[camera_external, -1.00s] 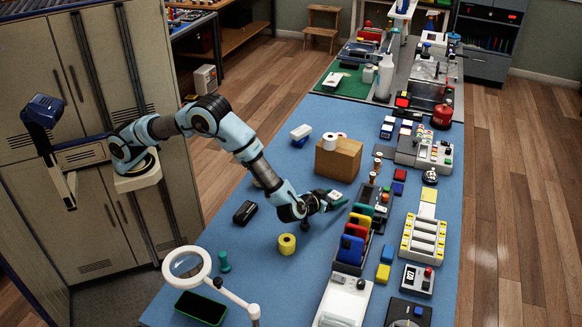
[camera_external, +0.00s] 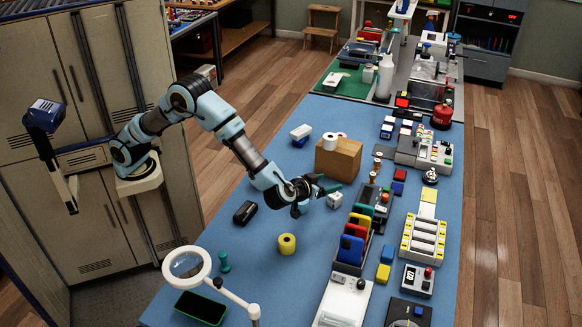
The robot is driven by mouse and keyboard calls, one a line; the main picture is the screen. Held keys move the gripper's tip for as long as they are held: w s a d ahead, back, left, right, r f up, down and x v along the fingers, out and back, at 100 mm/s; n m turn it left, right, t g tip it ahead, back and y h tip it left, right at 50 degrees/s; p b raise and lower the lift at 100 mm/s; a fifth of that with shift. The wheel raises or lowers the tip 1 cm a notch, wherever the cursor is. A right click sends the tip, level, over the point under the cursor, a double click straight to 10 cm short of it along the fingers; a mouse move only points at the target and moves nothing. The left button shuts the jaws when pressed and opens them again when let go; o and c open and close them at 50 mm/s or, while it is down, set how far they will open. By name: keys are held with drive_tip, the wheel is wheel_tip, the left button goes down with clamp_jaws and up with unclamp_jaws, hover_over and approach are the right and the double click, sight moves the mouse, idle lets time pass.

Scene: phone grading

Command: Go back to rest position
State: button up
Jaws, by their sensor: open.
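My gripper (camera_external: 325,190) is open at the end of my light-blue and grey arm. It is raised over the blue table (camera_external: 225,262), left of the rack of coloured phones (camera_external: 353,240) and just in front of the brown box (camera_external: 338,160). A small white block (camera_external: 334,200) sits just below and right of the fingers, apart from them as far as I can tell. Nothing shows between the fingers.
A yellow roll (camera_external: 287,244), a black object (camera_external: 245,212) and a green piece (camera_external: 224,262) stand on the table left of the rack. A magnifier lamp (camera_external: 187,267) and a phone (camera_external: 201,308) are at the front. The left table side is mostly clear.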

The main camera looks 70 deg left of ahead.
drive_tip(key=w+a+r+m+h+p, duration=0.1)
drive_tip(key=w+a+r+m+h, duration=0.1)
drive_tip(key=w+a+r+h, duration=0.3)
drive_tip(key=s+a+m+g+h+p, duration=0.15)
drive_tip(key=s+a, duration=0.25)
drive_tip(key=a, duration=0.4)
drive_tip(key=s+a+f+g, duration=0.1)
drive_tip(key=s+a+g, duration=0.2)
drive_tip(key=s+a, duration=0.4)
drive_tip(key=s+a+f+m+g+y+p, duration=0.1)
drive_tip(key=s+a+f+g, duration=0.1)
drive_tip(key=s+a, duration=0.5)
drive_tip(key=s+a+f+m+g, duration=0.1)
drive_tip(key=s+a+g, duration=0.3)
drive_tip(key=s, duration=0.9)
drive_tip(key=a, duration=0.3)
drive_tip(key=shift+s+a+f+p, duration=0.15)
drive_tip(key=shift+a+f+p, duration=0.1)
drive_tip(key=shift+f+p, duration=0.1)
drive_tip(key=shift+g, duration=0.25)
